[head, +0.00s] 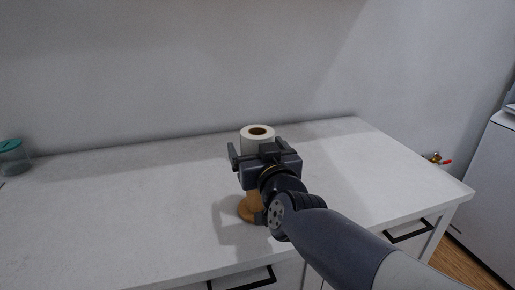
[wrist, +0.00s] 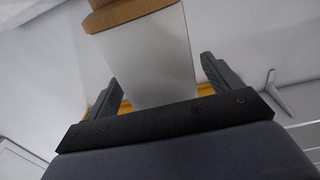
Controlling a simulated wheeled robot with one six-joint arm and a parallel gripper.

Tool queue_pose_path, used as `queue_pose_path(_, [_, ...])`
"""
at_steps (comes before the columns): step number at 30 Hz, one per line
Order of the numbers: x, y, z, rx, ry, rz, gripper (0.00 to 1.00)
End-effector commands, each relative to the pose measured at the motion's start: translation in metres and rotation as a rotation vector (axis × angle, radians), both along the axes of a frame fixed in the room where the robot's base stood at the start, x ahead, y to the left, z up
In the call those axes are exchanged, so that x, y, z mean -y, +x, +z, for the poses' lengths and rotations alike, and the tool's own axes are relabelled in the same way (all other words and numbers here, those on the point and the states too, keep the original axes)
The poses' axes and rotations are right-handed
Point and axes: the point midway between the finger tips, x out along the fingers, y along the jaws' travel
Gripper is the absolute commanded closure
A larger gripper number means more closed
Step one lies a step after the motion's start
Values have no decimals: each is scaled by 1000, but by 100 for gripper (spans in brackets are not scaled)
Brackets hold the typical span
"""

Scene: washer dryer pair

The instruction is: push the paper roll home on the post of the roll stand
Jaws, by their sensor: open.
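The white paper roll (head: 257,136) is upright near the front of the white counter in the head view, with its brown core ring facing up. No post shows above its top. My gripper (head: 256,145) covers its lower part. The wooden roll stand (head: 247,212) shows below my gripper, and its post is hidden. In the wrist view the roll (wrist: 155,60) appears between the two spread fingers of my gripper (wrist: 160,72). A wooden disc (wrist: 128,12) meets the roll's end there. My gripper is open; I cannot tell whether a finger touches the roll.
The counter (head: 120,215) is clear around the stand. A jar with a green lid (head: 11,157) stands at the far left. A wall rises behind. A white appliance (head: 490,170) and a red-handled valve (head: 440,160) are at the right.

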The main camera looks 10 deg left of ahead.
Motion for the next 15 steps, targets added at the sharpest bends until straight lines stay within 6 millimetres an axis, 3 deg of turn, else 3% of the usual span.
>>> queue_pose_path(7, [7,-12,1,0,2,1,14])
queue_pose_path(15, [31,-53,3,1,2,1,14])
